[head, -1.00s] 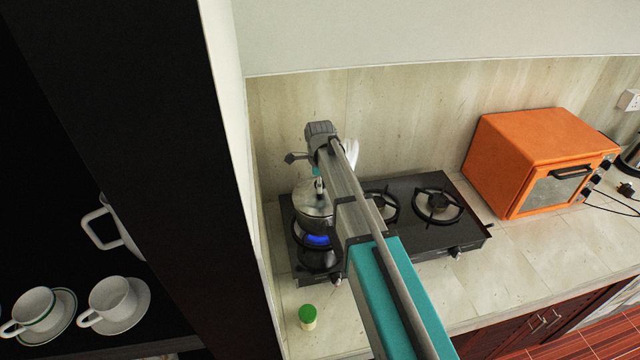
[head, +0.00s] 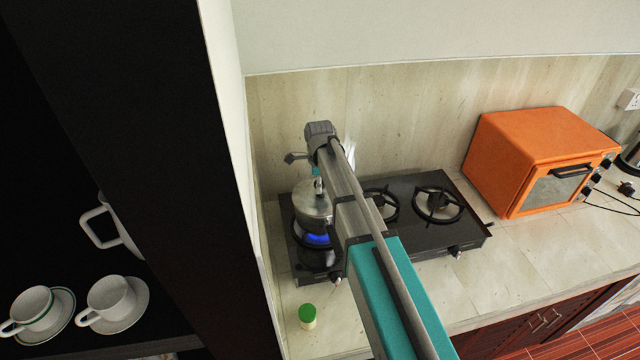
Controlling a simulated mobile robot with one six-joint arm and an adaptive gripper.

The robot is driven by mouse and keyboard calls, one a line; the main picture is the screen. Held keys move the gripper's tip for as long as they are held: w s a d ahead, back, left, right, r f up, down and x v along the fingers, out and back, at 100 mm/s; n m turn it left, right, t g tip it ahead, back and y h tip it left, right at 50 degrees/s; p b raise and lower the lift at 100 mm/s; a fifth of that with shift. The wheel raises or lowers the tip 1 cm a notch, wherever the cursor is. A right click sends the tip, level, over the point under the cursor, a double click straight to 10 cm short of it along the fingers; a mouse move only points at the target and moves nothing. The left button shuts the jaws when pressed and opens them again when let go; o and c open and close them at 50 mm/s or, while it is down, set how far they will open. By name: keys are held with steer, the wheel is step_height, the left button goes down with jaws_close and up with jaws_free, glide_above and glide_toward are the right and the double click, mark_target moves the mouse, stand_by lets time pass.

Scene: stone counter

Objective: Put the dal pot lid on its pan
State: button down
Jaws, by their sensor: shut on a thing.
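The dal pot lid (head: 311,191) is a silver, round piece above the left burner of the black gas stove. The pan (head: 313,216) shows as silver metal just below it, over a blue flame. My gripper (head: 318,183) points down at the lid's top and is shut on it, mostly hidden by my arm. The lid and pan overlap from this angle, and my arm covers their right side. I cannot tell whether the lid touches the pan's rim or is level.
The stove (head: 410,235) has other burners, empty where visible. A green-capped jar (head: 307,317) stands in front of it. An orange oven (head: 540,160) is to the right, with bare counter (head: 535,255) before it. A dark cabinet with white cups (head: 108,297) borders the left.

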steer(key=shift+f+b, duration=0.3)
steer(key=shift+f, duration=0.05)
stand_by(0.7)
steer(key=shift+c, duration=0.6)
jaws_free()
steer(key=shift+o, duration=0.6)
steer(key=shift+r, duration=0.1)
steer(key=shift+r+p, duration=3.95)
steer(key=shift+p, duration=0.1)
